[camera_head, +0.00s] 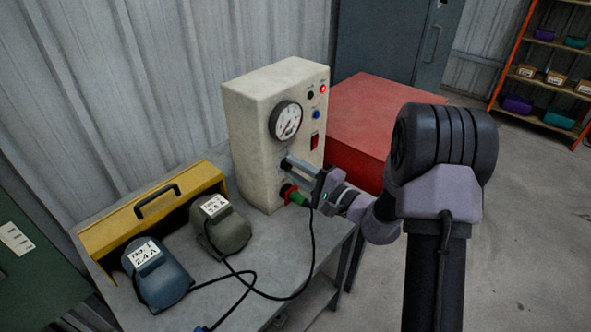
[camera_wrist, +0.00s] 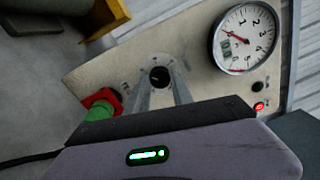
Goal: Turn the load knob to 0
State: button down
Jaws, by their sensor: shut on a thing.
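The load knob (camera_wrist: 159,76) is a dark round knob with a light pointer mark on the front of a cream control box (camera_head: 250,90). The scale marks around the knob are too small to read. The round white gauge (camera_head: 286,121) also shows in the wrist view (camera_wrist: 245,38), with its needle off to one side.
A green plug (camera_head: 298,197) sits in a red socket below the knob, with a black cable hanging from it. A lit red lamp (camera_head: 323,89), a blue button (camera_head: 316,114) and a red switch (camera_head: 314,141) are on the box. Two labelled packs (camera_head: 160,275) lie left on the bench.

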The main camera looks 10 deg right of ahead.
dwell(0.4)
jog(key=c, duration=1.1)
grip_release()
jog(key=p+v, duration=0.3)
jog(key=v, duration=1.4)
jog(key=shift+s, duration=0.25)
